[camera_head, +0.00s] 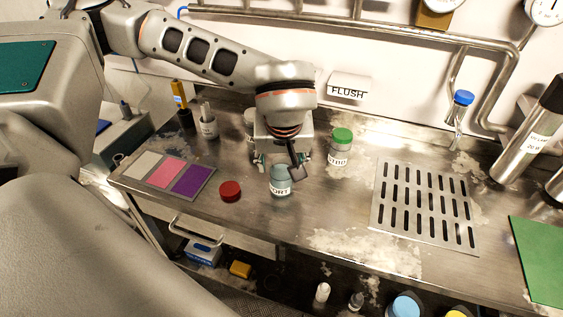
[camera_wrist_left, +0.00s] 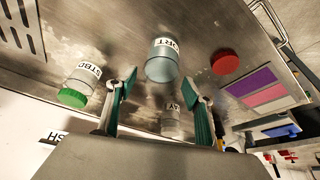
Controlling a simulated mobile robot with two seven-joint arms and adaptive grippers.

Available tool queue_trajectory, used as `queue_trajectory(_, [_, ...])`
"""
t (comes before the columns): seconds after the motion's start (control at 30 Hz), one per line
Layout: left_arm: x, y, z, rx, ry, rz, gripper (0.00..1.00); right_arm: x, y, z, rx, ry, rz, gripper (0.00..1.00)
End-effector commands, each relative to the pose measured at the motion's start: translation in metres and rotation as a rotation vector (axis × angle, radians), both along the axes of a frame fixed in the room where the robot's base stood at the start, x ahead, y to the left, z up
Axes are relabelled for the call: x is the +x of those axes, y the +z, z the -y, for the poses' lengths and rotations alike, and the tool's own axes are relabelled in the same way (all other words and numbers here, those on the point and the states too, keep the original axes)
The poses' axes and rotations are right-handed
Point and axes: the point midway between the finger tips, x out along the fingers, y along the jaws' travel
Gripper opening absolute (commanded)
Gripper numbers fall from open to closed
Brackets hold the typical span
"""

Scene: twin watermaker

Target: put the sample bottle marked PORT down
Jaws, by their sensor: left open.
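The sample bottle marked PORT (camera_head: 281,186) stands upright and uncapped on the steel bench. It also shows in the left wrist view (camera_wrist_left: 162,66), just past the fingertips and between their lines. My left gripper (camera_head: 281,163) is open right behind it, one finger to each side; in the wrist view the gripper (camera_wrist_left: 162,77) holds nothing. I cannot tell whether a fingertip touches the bottle. A red cap (camera_head: 230,190) lies on the bench left of the bottle; it also shows in the wrist view (camera_wrist_left: 225,63). My right gripper is not in view.
A STBD bottle with a green lid (camera_head: 341,139) stands to the right. Another jar (camera_wrist_left: 172,122) stands behind my gripper, partly hidden in the head view. A colour card (camera_head: 165,174) lies left. A slotted drain plate (camera_head: 425,205) lies right. The bench's front edge is close.

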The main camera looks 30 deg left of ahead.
Motion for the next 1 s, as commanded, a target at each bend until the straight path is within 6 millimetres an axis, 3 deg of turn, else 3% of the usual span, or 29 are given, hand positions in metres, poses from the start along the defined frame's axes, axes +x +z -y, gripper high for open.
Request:
queue_trajectory(0.5, [-0.029,0.09,0.022,-0.001,-0.004,0.006,0.52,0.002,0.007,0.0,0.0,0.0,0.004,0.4])
queue_trajectory(0.7, [-0.035,0.106,0.026,0.0,-0.001,0.001,0.52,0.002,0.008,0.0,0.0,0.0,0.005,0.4])
queue_trajectory(1.0, [-0.036,0.108,0.027,0.0,-0.001,0.0,0.52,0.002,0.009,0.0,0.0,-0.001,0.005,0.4])
